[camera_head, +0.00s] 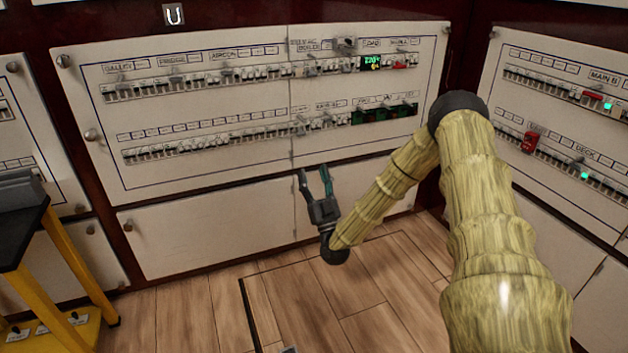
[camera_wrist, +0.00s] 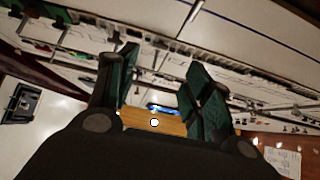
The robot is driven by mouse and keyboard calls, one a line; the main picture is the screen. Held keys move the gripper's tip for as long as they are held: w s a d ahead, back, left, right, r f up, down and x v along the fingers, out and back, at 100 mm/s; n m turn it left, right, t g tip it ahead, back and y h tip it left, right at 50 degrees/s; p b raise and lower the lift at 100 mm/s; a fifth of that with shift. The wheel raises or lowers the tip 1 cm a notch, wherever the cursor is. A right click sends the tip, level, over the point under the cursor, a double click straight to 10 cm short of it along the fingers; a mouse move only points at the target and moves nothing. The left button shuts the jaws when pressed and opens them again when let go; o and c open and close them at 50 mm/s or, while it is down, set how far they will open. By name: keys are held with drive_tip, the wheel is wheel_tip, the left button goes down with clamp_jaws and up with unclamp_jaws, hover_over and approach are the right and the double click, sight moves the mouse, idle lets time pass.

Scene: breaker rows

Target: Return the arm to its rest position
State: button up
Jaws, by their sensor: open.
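My gripper (camera_head: 316,184) is open and empty in the head view. Its two dark green fingers point up, in front of the lower edge of the middle breaker panel (camera_head: 215,110). My arm, in a pale yellow ribbed cover, reaches in from the right and bends at a dark elbow high up, then slopes down to the wrist. In the wrist view the spread fingers (camera_wrist: 160,90) have nothing held between them. Breaker rows, tilted in the picture, show behind them. I cannot tell whether the fingers touch the panel.
A second breaker panel (camera_head: 565,110) with a red switch (camera_head: 531,141) stands at the right. A yellow-legged stand (camera_head: 75,262) with a dark top is at the left. Plain lower cabinet doors (camera_head: 215,230) sit under the middle panel. Wooden floor (camera_head: 210,315) is open in front.

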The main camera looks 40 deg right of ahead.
drive_tip(key=shift+s+f, duration=0.2)
drive_tip(key=shift+s, duration=0.1)
idle(0.5)
